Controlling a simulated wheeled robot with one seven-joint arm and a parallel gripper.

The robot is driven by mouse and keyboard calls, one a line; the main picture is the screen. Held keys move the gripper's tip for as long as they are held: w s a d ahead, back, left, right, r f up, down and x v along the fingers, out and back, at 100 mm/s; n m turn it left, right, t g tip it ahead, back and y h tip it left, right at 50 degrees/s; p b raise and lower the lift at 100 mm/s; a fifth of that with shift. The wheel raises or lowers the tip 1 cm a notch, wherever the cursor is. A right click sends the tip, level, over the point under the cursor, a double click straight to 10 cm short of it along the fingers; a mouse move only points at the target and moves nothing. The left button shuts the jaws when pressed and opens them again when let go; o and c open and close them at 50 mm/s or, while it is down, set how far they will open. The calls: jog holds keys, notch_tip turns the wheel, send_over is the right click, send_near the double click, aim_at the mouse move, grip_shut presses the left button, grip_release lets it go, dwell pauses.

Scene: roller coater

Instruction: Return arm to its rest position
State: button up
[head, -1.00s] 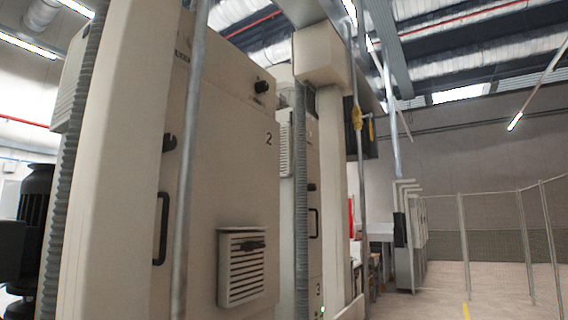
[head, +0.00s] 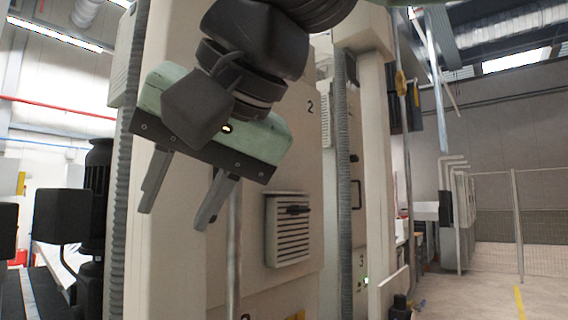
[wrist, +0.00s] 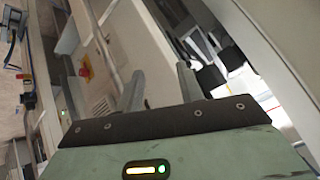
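My gripper (head: 180,205) hangs from my arm in the upper middle of the head view, in front of the beige machine cabinets. Its two grey fingers point down and stand well apart, with nothing between them. In the wrist view my gripper (wrist: 158,88) also shows both fingers apart and empty, with a lit indicator on its green body.
A beige cabinet marked 2 (head: 272,140) with a vent grille (head: 287,229) stands behind my gripper. A ribbed grey conduit (head: 343,170) runs up beside it. Black motor-like parts (head: 97,178) stand at left. The floor at right (head: 490,288) looks clear before a mesh fence (head: 490,215).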

jog(key=d+f+n+g+h, duration=0.1)
jog(key=d+f, duration=0.2)
jog(key=f, duration=0.5)
jog(key=d+f+n+g+h+b, duration=0.1)
jog(key=d+f, duration=0.3)
jog(key=f, duration=0.4)
jog(key=d+f+g+h, duration=0.1)
jog(key=d+f+h, duration=0.15)
jog(key=f, duration=0.55)
jog(key=s+d+f+n+g, duration=0.1)
jog(key=s+d+f, duration=0.2)
jog(key=d+f, duration=0.4)
jog(key=s+d+f+g+h+b, duration=0.1)
jog(key=s+d+f+g, duration=0.1)
jog(key=s+d+f, duration=0.2)
jog(key=d+f, duration=0.3)
jog(key=f, duration=0.2)
jog(key=shift+s+n+b, duration=0.25)
jog(key=shift+n+b, duration=0.05)
jog(key=shift+n, duration=0.1)
